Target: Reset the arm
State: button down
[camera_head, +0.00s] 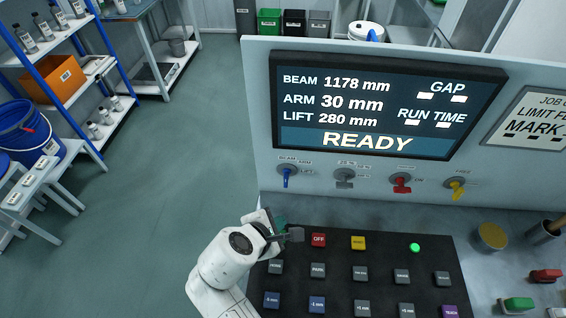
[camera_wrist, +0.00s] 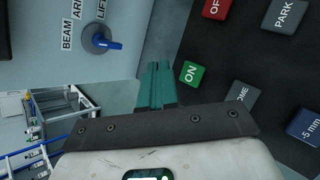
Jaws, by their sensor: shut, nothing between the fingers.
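A display (camera_head: 375,105) on the upright panel reads BEAM 1178 mm, ARM 30 mm, LIFT 280 mm and READY. My gripper (camera_head: 281,226) is over the upper left of the black key deck. Its teal fingers (camera_wrist: 157,80) are together and empty, beside the green ON key (camera_wrist: 190,74); contact cannot be told. The red OFF key (camera_head: 318,240) and a yellow key (camera_head: 358,243) lie to the right.
Grey (camera_head: 344,178), red (camera_head: 401,183) and yellow (camera_head: 455,185) handles line the panel. A green lamp (camera_head: 415,247) glows on the deck. Several dark keys, including PARK (camera_head: 317,270), fill the rows below. Left floor is open.

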jog(key=shift+d, duration=0.1)
jog(key=d+m, duration=0.3)
jog(key=d, duration=0.3)
jog(key=s+d+m+g, duration=0.1)
jog(key=d+m, duration=0.2)
jog(key=d, duration=0.4)
jog(key=d+m+g, duration=0.1)
jog(key=d+m, duration=0.3)
jog(key=d, duration=0.3)
jog(key=shift+s+f+y, duration=0.3)
jog(key=shift+s+f, duration=0.05)
jog(key=shift+f, duration=0.05)
jog(key=s+d+r+m+g+y, duration=0.1)
jog(key=s+d+r+m+y, duration=0.2)
jog(key=s+d+m, duration=0.85)
jog(key=s+f+m+g+b, duration=0.1)
jog(key=s+f+g+b, duration=0.2)
jog(key=s+f, duration=0.7)
jog(key=shift+s+a+f+g+b, duration=0.2)
jog(key=shift+s+a+g+b, duration=0.3)
jog(key=shift+s, duration=0.6)
jog(key=shift+d, duration=0.1)
